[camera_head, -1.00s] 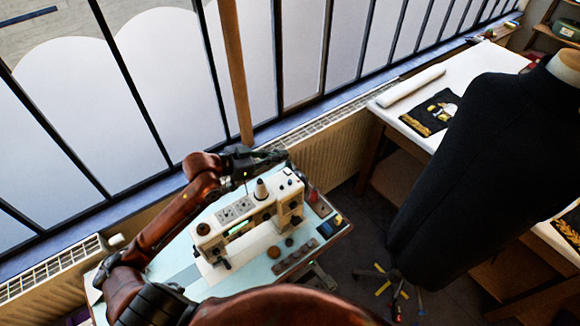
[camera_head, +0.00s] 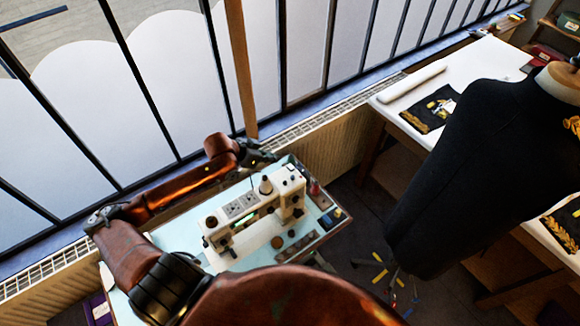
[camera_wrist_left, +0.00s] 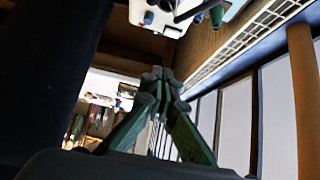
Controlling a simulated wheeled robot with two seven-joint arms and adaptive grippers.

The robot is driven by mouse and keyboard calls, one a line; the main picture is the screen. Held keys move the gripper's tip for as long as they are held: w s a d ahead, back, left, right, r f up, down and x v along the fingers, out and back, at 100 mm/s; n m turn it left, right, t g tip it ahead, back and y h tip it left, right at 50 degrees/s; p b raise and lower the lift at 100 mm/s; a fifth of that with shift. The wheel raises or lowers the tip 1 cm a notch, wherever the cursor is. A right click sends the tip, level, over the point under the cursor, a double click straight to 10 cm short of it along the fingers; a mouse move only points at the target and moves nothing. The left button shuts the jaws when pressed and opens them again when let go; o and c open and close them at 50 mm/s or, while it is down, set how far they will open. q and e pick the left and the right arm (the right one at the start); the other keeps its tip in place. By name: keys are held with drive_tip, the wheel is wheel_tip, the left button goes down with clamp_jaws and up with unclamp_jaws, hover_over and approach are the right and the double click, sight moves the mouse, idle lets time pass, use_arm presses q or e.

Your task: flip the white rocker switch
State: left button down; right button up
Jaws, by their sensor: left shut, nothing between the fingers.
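The white sewing machine (camera_head: 262,208) stands on a pale table (camera_head: 185,234) in the head view. Its right-hand block (camera_head: 289,178) has small dark and coloured details on top. I cannot make out which detail is the white rocker switch. My left gripper (camera_head: 266,157) is behind the machine near its right end, beside the window-side edge, dark and small. In the left wrist view the left gripper's fingertips (camera_wrist_left: 160,76) are together with nothing between them. A white part with a blue and a red detail (camera_wrist_left: 158,16) shows beyond them. My right gripper is not in view.
A radiator (camera_head: 318,144) and barred window run behind the table. A thread cone (camera_head: 265,186) stands on the machine, with small round items in front. A dark dress form (camera_head: 470,180) stands to the right. A white worktable (camera_head: 478,72) is at the back right.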

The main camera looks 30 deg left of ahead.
use_arm(q)
drive_tip(key=p, duration=0.2)
hover_over(290, 167)
drive_tip(key=s, duration=0.2)
drive_tip(key=f, duration=0.6)
drive_tip(key=shift+d+f, duration=0.3)
drive_tip(key=shift+d, duration=0.1)
wheel_tip(290, 167, down, 3)
drive_tip(key=shift+r+p, duration=0.15)
drive_tip(key=shift+p, duration=0.3)
drive_tip(key=shift+f, duration=0.85)
